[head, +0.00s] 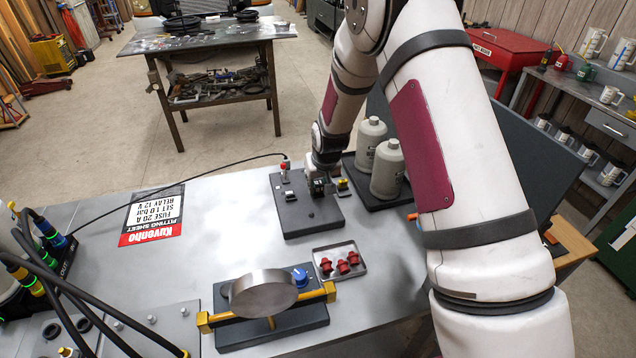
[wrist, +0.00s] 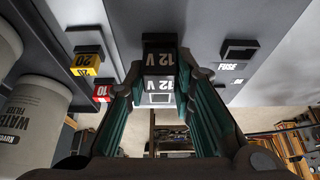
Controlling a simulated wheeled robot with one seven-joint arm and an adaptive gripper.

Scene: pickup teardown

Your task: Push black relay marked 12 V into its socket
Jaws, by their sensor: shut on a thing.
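My gripper (wrist: 158,80) is shut on the black relay (wrist: 160,56), with "12 V" in white on two of its faces. In the head view my gripper (head: 318,190) points down over the dark fitting board (head: 300,228) and hides the relay. In the wrist view a black shape (wrist: 158,38), perhaps the relay socket's rim, shows just beyond the relay, in line with it. The fingers hide the joint, so I cannot tell whether the relay is inside the socket or only above it.
A yellow fuse (wrist: 86,62) and a red fuse (wrist: 101,92) stand left of the gripper in the wrist view. The fuse socket (wrist: 240,48) is at right. Grey bottles (head: 386,168) stand close behind. A tray (head: 352,271) with red parts lies nearer.

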